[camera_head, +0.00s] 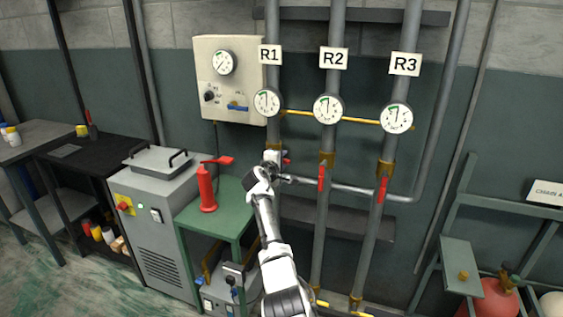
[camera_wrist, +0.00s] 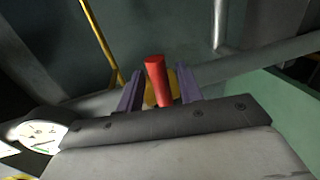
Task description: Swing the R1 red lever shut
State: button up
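In the wrist view, the lever's red handle (camera_wrist: 157,80) stands between the two purple fingers of my gripper (camera_wrist: 160,90). A narrow gap shows between the handle and the right finger, so the gripper looks open around it. My gripper (camera_head: 274,160) is at the R1 pipe. The yellow valve body (camera_wrist: 173,84) is partly hidden behind the handle.
The R2 red lever (camera_head: 321,177) and R3 red lever (camera_head: 382,189) hang down along their pipes to the right. A horizontal grey pipe (camera_head: 345,188) runs just beyond.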

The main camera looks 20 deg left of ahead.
jog(key=shift+s, duration=0.1)
jog(key=s+r+b, duration=0.2)
jog(key=s+b, duration=0.1)
jog(key=s, duration=1)
jog(key=shift+s+a+r, duration=0.2)
jog(key=shift+a+r, duration=0.05)
jog(key=shift+r, duration=0.1)
